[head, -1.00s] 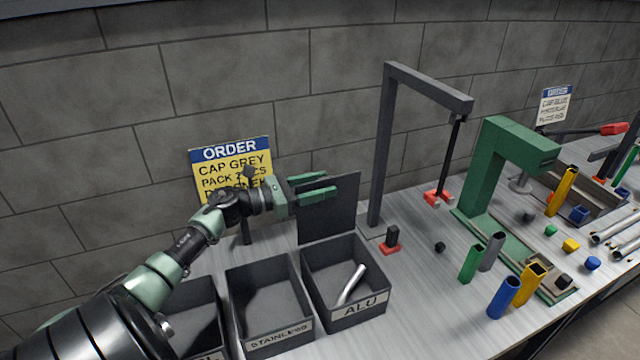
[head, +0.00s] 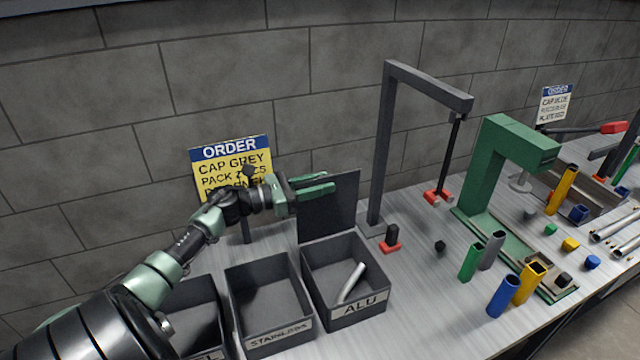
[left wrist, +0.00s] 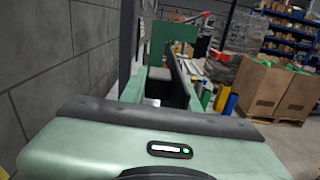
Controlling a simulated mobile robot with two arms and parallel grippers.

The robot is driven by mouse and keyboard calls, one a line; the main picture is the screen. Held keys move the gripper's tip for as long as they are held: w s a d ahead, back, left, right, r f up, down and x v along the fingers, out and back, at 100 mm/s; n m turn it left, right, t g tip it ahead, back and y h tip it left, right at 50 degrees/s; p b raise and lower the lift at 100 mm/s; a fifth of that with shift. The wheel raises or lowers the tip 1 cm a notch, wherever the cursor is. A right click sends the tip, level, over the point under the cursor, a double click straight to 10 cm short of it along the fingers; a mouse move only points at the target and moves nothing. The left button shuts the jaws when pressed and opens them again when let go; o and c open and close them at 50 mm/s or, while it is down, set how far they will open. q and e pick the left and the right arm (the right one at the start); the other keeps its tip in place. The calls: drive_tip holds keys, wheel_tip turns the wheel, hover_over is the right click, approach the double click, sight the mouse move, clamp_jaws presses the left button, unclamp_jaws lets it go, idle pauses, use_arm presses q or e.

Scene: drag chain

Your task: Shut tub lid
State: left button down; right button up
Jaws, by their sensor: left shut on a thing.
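The ALU tub (head: 346,312) is a dark grey open box on the bench with a silver tube (head: 351,283) inside. Its dark lid (head: 331,212) stands upright at the tub's back edge, so the tub is open. My left gripper (head: 316,189) is at the upper left part of the lid, its green fingers shut on it. In the left wrist view the lid (left wrist: 181,78) shows as a dark panel, seen nearly edge-on, by the fingers. My right gripper is out of view.
The STAINLESS tub (head: 270,305) stands open and looks empty, left of the ALU tub. A grey gantry post (head: 381,150) rises just right of the lid. A red-based block (head: 391,240) sits near it. An order sign (head: 231,163) stands behind my left arm.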

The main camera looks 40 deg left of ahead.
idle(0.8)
use_arm(q)
drive_tip(key=s+d+f+m+b, duration=0.2)
drive_tip(key=s+d+m+b, duration=0.2)
drive_tip(key=d+m+b, duration=0.3)
drive_tip(key=shift+s+d+f+b, duration=0.2)
drive_tip(key=shift+s+d+b, duration=0.2)
drive_tip(key=shift+d+b, duration=1)
drive_tip(key=shift+a, duration=0.25)
drive_tip(key=c, duration=1.1)
unclamp_jaws()
